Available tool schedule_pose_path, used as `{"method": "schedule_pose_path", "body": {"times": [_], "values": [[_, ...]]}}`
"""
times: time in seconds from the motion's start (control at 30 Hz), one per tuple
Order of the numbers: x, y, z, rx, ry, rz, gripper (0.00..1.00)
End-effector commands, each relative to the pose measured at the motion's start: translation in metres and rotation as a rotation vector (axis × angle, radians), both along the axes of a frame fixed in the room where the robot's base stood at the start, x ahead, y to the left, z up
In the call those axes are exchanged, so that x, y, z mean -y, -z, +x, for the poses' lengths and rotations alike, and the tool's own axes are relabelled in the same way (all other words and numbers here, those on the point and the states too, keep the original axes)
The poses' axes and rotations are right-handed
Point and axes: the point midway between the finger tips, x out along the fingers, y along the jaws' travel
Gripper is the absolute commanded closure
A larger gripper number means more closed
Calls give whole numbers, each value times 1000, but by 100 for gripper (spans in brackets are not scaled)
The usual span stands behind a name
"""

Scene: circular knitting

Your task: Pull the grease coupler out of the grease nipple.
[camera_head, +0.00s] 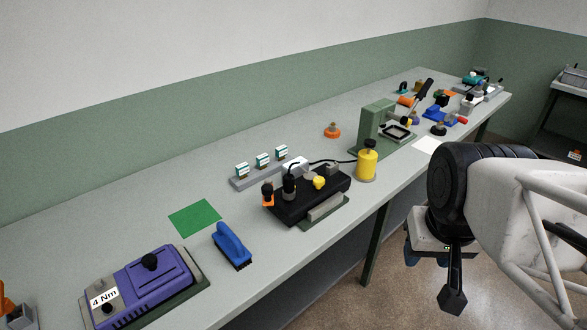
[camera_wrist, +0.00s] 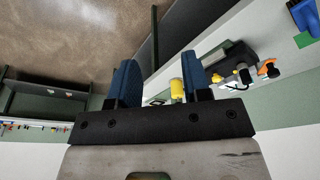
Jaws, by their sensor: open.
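A black block (camera_head: 325,204) sits near the front of the bench. A dark upright cylinder (camera_head: 289,186) stands on it, with a black hose running toward a yellow canister (camera_head: 367,161); this looks like the grease coupler. The nipple under it is hidden or too small to make out. My gripper (camera_head: 432,272) hangs in front of the bench, right of the block and apart from it. In the wrist view my gripper (camera_wrist: 160,82) has two blue fingers spread apart with nothing held. The black block (camera_wrist: 235,62) lies beyond them to the right.
An orange-and-black piece (camera_head: 267,193) and a yellow knob (camera_head: 319,182) are close to the cylinder. A green press (camera_head: 376,127) stands behind the canister. A blue brush (camera_head: 231,246) and a purple device (camera_head: 145,285) lie left.

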Motion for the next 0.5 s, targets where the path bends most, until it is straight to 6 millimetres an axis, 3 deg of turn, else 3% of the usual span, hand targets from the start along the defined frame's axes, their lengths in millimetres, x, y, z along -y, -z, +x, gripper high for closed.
{"method": "schedule_pose_path", "body": {"times": [0.27,0.5], "values": [[0,0,3,3,-2,-2,56],[-4,3,26,37,-10,-25,56]]}}
